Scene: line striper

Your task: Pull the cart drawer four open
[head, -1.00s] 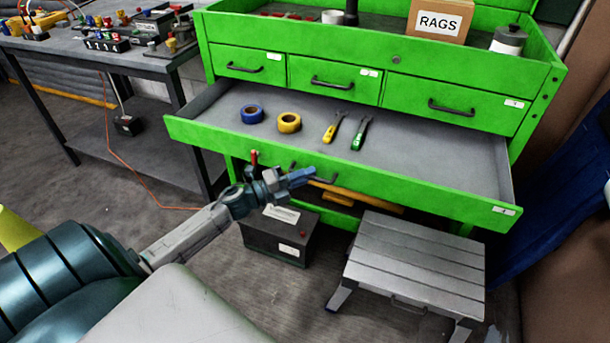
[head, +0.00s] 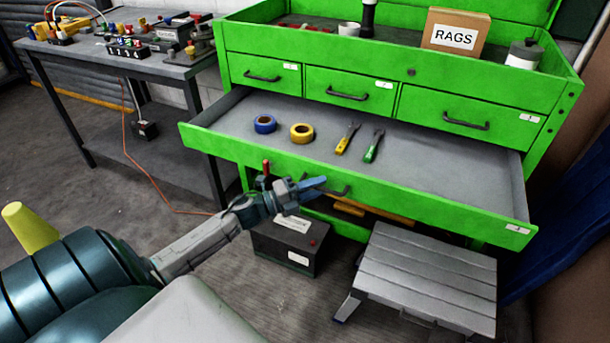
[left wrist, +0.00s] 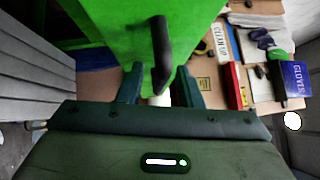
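The wide green drawer (head: 400,185) of the cart is pulled well out, its grey inside showing. Its dark handle (head: 341,190) is on the front face, partly hidden by my left gripper; in the left wrist view the handle (left wrist: 161,45) stands ahead of the gripper. My left gripper (head: 322,184) is at the handle's left part. In the left wrist view its fingers (left wrist: 158,85) are apart, with the handle's near end between them; contact cannot be told. My right gripper is not in view.
The drawer holds blue tape (head: 264,124), yellow tape (head: 301,133) and two hand tools (head: 373,146). Three small drawers (head: 350,90) above are shut. A grey step stool (head: 428,275) and a dark battery (head: 290,245) stand below. A workbench (head: 130,60) is at left.

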